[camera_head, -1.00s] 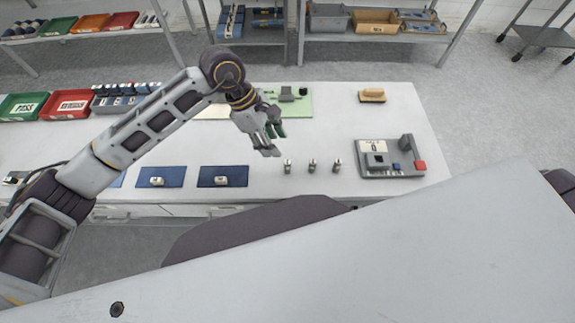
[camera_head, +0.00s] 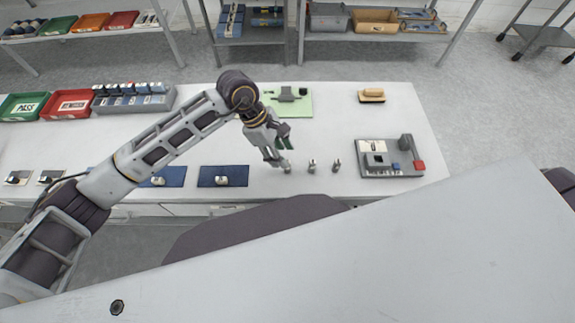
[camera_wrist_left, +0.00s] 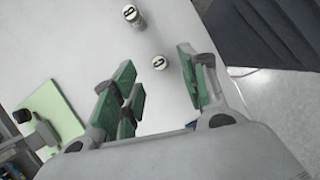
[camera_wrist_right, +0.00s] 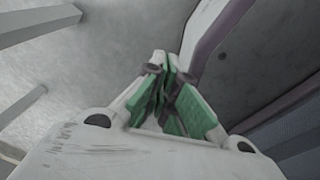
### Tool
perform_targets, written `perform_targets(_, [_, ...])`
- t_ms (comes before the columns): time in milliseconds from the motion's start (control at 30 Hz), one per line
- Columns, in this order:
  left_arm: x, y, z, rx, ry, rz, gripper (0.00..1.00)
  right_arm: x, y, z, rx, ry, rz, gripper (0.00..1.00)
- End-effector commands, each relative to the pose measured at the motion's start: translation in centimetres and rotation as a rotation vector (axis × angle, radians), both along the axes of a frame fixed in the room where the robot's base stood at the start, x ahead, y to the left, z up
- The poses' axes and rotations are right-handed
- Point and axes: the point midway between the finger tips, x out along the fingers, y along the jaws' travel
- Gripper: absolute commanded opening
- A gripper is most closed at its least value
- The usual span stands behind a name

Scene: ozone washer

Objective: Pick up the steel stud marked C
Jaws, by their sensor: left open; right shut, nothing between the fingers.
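Three small steel studs stand in a row on the white bench in the head view: the left one (camera_head: 287,169) beside my left fingertips and partly covered, the middle one (camera_head: 311,165) and the right one (camera_head: 336,165). My left gripper (camera_head: 278,163) is open and points down at the left stud. My right gripper (camera_wrist_right: 166,72) is shut and empty, away from the studs.
A grey fixture (camera_head: 390,158) with a red block stands right of the studs. Blue mats (camera_head: 207,172) lie left of them. A green board (camera_head: 296,104) and a wooden-handled brush (camera_head: 371,95) lie behind. Red (camera_head: 70,104) and green bins and a grey rack stand at back left.

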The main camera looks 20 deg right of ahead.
Motion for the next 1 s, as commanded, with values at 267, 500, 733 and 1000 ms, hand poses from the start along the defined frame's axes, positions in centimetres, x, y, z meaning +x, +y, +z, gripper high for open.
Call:
perform_targets(267, [-0.5, -0.8, -2.6, 0.0, 0.003, 0.001, 0.44, -0.2, 0.6, 0.7, 0.006, 0.002, -0.001, 0.0])
perform_targets(500, [-0.7, -1.3, -4.1, -0.001, 0.001, 0.0, 0.44, -0.3, 1.5, 0.8, 0.015, 0.003, -0.002, 0.0])
perform_targets(733, [-0.7, -1.3, -4.1, 0.0, 0.0, 0.0, 0.44, -0.3, 1.9, 0.8, 0.02, 0.004, -0.004, 0.0])
perform_targets(1000, [-0.7, -1.3, -4.1, 0.0, 0.0, 0.0, 0.39, -0.3, 1.4, 0.8, 0.015, 0.004, -0.003, 0.0])
